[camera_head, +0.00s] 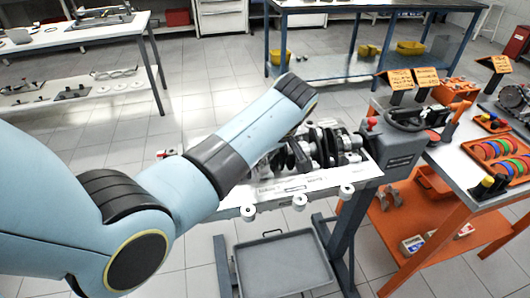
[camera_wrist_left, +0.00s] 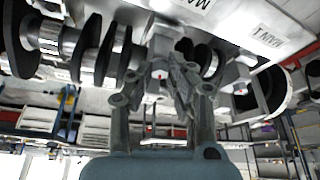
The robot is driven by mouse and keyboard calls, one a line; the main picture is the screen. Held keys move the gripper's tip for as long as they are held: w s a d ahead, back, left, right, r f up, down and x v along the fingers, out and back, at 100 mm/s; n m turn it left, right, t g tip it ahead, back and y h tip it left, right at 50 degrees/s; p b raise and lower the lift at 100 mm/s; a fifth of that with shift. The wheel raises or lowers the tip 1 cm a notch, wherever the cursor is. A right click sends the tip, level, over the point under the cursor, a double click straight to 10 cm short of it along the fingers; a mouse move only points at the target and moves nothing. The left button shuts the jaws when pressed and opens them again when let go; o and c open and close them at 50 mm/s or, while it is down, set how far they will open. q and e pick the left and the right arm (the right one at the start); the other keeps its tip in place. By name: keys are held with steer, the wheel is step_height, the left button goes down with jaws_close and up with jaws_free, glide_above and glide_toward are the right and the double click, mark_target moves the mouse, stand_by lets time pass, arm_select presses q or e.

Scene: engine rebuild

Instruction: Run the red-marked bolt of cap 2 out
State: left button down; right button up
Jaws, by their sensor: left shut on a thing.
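The engine block (camera_head: 285,187) sits upside down on a stand, with a dark crankshaft (camera_head: 325,145) and bearing caps along it. In the left wrist view the crankshaft (camera_wrist_left: 85,55) crosses the top left, beside a pale block face lettered MAIN 1 (camera_wrist_left: 270,32). My left gripper (camera_wrist_left: 165,68) reaches in among the caps, its fingers closed together at a grey cap. A small red spot shows between the fingers; the gripped bolt itself is mostly hidden. In the head view my left forearm covers this gripper and part of the block. My right gripper is not seen.
An orange bench (camera_head: 460,180) at right holds colored rings (camera_head: 495,150), small signs and tools. A grey tray (camera_head: 270,265) lies low under the block. A blue table (camera_head: 365,70) stands at the back, a white table (camera_head: 75,38) at left. Open floor lies between.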

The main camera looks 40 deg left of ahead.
arm_select(q)
steer(key=n, duration=0.2)
steer(key=n+g, duration=0.1)
steer(key=shift+w+n, duration=0.2)
steer(key=shift+n, duration=0.2)
steer(key=n+g+b, duration=0.1)
steer(key=n+g, duration=0.1)
steer(key=n, duration=0.2)
steer(key=shift+w+f+b, duration=0.1)
steer(key=shift+w+b, duration=0.05)
steer(key=shift+b, duration=0.15)
steer(key=shift+n+g+h+b, duration=0.3)
steer(key=shift+n+g+b, duration=0.25)
steer(key=shift+n, duration=1.65)
steer(key=c, duration=1.3)
jaws_free()
steer(key=shift+o, duration=0.2)
steer(key=shift+w, duration=0.1)
